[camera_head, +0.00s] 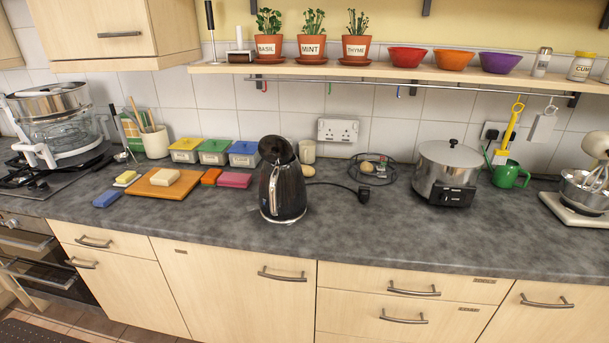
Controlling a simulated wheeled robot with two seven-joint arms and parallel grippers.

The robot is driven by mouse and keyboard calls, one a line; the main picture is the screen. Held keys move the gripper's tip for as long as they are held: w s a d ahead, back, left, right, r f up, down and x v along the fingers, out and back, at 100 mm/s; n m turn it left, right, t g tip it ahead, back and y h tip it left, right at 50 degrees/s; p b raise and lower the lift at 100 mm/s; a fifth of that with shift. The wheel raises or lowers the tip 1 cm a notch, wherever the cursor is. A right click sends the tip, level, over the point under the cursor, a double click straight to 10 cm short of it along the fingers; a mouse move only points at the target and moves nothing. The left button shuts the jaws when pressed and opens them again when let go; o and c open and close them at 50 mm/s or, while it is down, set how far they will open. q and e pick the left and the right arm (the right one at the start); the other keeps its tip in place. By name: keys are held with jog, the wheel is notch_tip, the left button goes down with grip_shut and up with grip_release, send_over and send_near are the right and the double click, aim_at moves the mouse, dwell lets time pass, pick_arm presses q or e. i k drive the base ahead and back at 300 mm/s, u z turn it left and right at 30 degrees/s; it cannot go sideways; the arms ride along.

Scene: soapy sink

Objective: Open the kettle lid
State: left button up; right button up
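A dark, glossy kettle (282,196) stands upright on the grey worktop, a little left of the middle. Its lid (275,149) shows as a dark rounded disc at the top, tilted up and apart from level, so it looks raised. Neither of my grippers is in view, and nothing touches the kettle.
A wooden board (166,184) with a pale block lies left of the kettle, near colored sponges. A black plug (364,193) lies right of it. A steel cooker (446,172) stands further right. The worktop (345,225) in front is clear.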

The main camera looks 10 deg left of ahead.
aim_at(275, 150)
jog(key=z, duration=0.4)
jog(key=k, duration=0.9)
jog(key=z, duration=0.95)
jog(key=i, duration=1.35)
jog(key=u, duration=0.75)
jog(key=i, duration=0.4)
jog(key=u, duration=0.45)
